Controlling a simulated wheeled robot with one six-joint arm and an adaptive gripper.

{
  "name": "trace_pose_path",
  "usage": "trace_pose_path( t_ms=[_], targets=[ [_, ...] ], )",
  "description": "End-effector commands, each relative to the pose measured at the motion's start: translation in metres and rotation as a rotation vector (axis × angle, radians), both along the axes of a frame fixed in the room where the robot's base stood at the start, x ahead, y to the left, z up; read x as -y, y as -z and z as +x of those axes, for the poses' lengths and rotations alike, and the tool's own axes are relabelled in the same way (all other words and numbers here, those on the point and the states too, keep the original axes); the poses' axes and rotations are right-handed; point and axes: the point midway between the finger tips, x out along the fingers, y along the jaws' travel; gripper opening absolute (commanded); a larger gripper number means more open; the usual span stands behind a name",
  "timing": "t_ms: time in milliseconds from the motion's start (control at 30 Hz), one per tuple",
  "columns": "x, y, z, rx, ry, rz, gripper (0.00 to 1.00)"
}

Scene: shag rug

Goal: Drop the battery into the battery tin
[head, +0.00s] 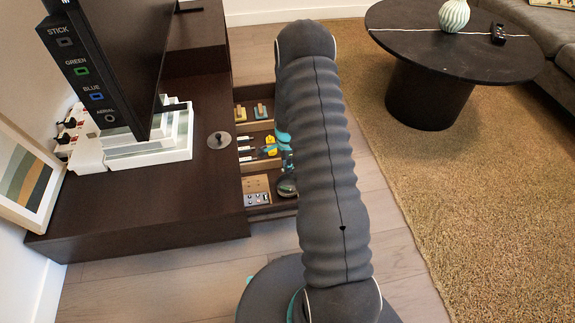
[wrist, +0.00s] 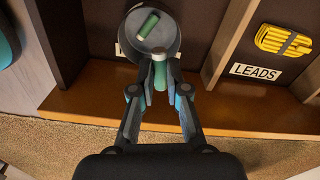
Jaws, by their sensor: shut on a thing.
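My gripper (wrist: 158,84) is shut on a green battery (wrist: 160,70) with a pale top end in the wrist view. The battery tin (wrist: 172,36), round and grey, lies just beyond the fingertips. Another green battery (wrist: 148,24) lies inside it. The held battery overlaps the tin's near rim in the picture; I cannot tell how high above it is. In the head view the tin (head: 287,188) sits in the open drawer, partly hidden by my arm. The held battery cannot be made out there.
The open drawer (head: 258,170) has wooden dividers. One compartment holds yellow leads (wrist: 284,40) behind a "LEADS" label (wrist: 257,71). A dark cabinet (head: 160,210) with a screen stands left. A round black table (head: 430,50) stands on the rug at right.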

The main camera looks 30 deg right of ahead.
Motion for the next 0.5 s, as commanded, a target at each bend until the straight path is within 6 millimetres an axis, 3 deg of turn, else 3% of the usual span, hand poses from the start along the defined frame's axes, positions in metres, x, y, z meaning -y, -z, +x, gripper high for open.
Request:
trace_pose_path(
  t_ms=[267,500],
  targets=[
    [-0.003,0.001,0.000,0.003,-0.001,0.000,0.00],
    [-0.002,0.014,0.000,0.002,-0.001,0.000,0.00]
  ],
)
